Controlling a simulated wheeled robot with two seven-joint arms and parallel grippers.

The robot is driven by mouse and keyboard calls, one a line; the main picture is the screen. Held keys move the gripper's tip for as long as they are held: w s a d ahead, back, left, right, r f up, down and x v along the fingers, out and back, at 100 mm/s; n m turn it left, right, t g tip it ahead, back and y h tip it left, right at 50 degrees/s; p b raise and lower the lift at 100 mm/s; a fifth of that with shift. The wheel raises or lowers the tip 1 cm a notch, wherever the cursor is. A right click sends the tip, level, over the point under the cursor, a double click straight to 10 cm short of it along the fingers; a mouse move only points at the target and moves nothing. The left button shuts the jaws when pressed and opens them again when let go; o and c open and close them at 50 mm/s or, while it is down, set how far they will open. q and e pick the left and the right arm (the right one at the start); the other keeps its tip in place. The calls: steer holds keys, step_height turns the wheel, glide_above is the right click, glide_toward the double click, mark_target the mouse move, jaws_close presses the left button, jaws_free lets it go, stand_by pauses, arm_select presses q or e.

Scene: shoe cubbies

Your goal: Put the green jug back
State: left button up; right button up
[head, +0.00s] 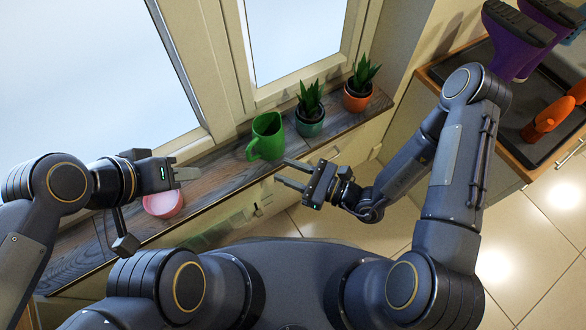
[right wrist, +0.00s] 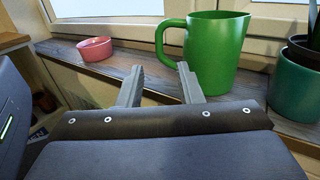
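The green jug (head: 267,137) stands upright on the dark wooden windowsill (head: 215,180), next to the potted plants. It also shows in the right wrist view (right wrist: 216,52), with its handle toward the left. My right gripper (head: 281,172) is open and empty in front of the sill, its fingers pointing toward the jug and apart from it. In the right wrist view its two fingers (right wrist: 160,85) are spread just below the jug's handle. My left gripper (head: 187,174) is over the sill to the left of the jug; whether its fingers are apart is unclear.
A pink bowl (head: 163,203) sits on the sill below my left gripper. A plant in a teal pot (head: 310,125) and one in an orange pot (head: 357,98) stand right of the jug. Purple boots (head: 515,45) and orange shoes (head: 548,118) are on a tray at the right.

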steer(key=s+d+r+n+g+h, duration=0.1)
steer(key=s+d+r+n+g, duration=0.25)
steer(key=r+n, duration=0.4)
steer(key=s+d+r+n+g+h, duration=0.1)
steer(key=s+d+r+n+g, duration=0.2)
steer(key=r+n+g, duration=0.35)
steer(key=s+d+r+n+t+h, duration=0.2)
steer(key=d+n+t+h, duration=0.1)
steer(key=d, duration=0.5)
steer(key=s+d+r+n+t+h, duration=0.2)
steer(key=d+r+n+t+h, duration=0.1)
steer(key=d+t+h, duration=0.3)
steer(key=shift+s+d+r+n+h, duration=0.3)
steer(key=shift+d+n+h, duration=0.1)
steer(key=shift+d+h, duration=0.55)
step_height(320, 180, up, 34)
steer(key=p, duration=3.4)
steer(key=shift+r+p, duration=0.25)
steer(key=shift+p, duration=0.1)
